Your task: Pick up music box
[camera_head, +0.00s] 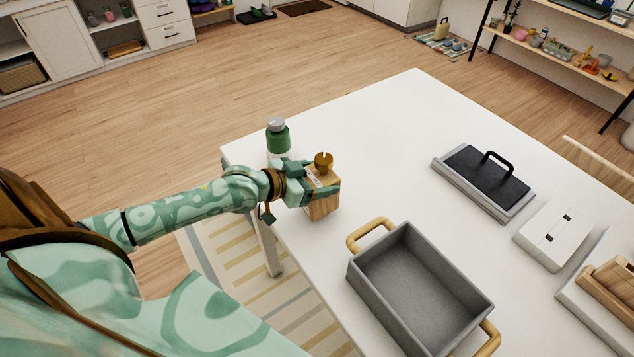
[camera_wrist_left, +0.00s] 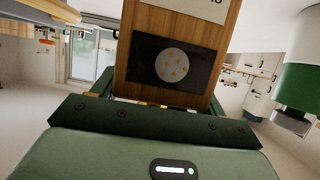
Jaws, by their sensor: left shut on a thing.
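The music box (camera_head: 322,202) is a light wooden block with a brass knob on top, at the left part of the white table (camera_head: 385,120). My left gripper (camera_head: 306,184) is shut on it, its fingers against the box's sides. In the left wrist view the music box (camera_wrist_left: 134,68) fills the space between the jaws and shows a dark panel with a pale dotted disc. Part of the box is hidden by the gripper. I cannot tell whether its base touches the table. My right gripper is not in view.
A green bottle with a grey cap (camera_head: 278,138) stands just behind my left gripper. A grey bin with wooden handles (camera_head: 365,285) is to the right and nearer. A black-topped tray with a handle (camera_head: 455,172) and a white box (camera_head: 553,232) lie farther right. The table's middle is clear.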

